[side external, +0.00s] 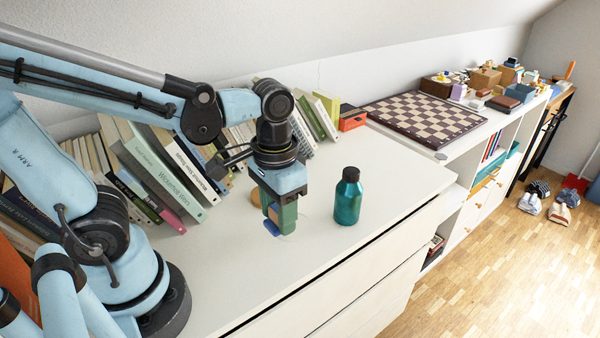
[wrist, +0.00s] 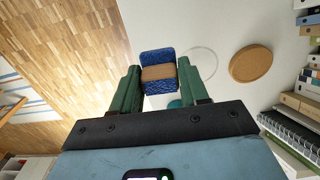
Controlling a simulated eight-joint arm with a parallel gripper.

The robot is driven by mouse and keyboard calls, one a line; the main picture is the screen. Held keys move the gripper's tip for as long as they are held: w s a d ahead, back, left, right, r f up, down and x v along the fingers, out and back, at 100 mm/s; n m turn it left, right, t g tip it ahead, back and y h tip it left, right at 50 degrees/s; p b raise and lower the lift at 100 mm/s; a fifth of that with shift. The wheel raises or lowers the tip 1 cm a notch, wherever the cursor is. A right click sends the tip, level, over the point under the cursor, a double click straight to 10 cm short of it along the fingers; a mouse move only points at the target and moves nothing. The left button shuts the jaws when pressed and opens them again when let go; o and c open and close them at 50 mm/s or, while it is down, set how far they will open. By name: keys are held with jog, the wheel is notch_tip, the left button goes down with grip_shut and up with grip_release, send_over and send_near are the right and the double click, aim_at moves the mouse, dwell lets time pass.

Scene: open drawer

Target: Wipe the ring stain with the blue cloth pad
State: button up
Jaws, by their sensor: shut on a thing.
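My gripper (side external: 280,222) is over the white dresser top, its green fingers pointing down. It is shut on the blue cloth pad (side external: 271,228), whose lower end shows beneath the fingers. In the wrist view the pad (wrist: 158,56) is blue with a tan band across it and sits between the two fingers (wrist: 157,84). The ring stain (wrist: 216,64) is a faint, thin circle on the white surface just right of the pad in that view. I cannot tell whether the pad touches the surface.
A teal bottle (side external: 347,200) with a dark cap stands right of my gripper. A round cork coaster (wrist: 250,62) lies beyond the ring, partly hidden by my gripper in the side view. Rows of books (side external: 160,170) line the back. The dresser's front edge drops to the wooden floor (side external: 490,270).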

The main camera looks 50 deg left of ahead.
aim_at(305, 217)
jog(key=w+a+f, duration=0.2)
jog(key=w+a, duration=0.1)
jog(key=a, duration=0.3)
jog(key=shift+w+d+f, duration=0.1)
jog(key=shift+d+f, duration=0.05)
jog(key=shift+f, duration=3.7)
jog(key=shift+w+r, duration=0.1)
jog(key=shift+w, duration=0.25)
jog(key=shift+c, duration=0.4)
jog(key=shift+w, duration=3.4)
jog(key=shift+s, duration=3.85)
jog(key=shift+a, duration=0.55)
jog(key=shift+w+a, duration=0.2)
jog(key=shift+w, duration=3.85)
jog(key=shift+s, duration=3.95)
notch_tip(305, 217, up, 8)
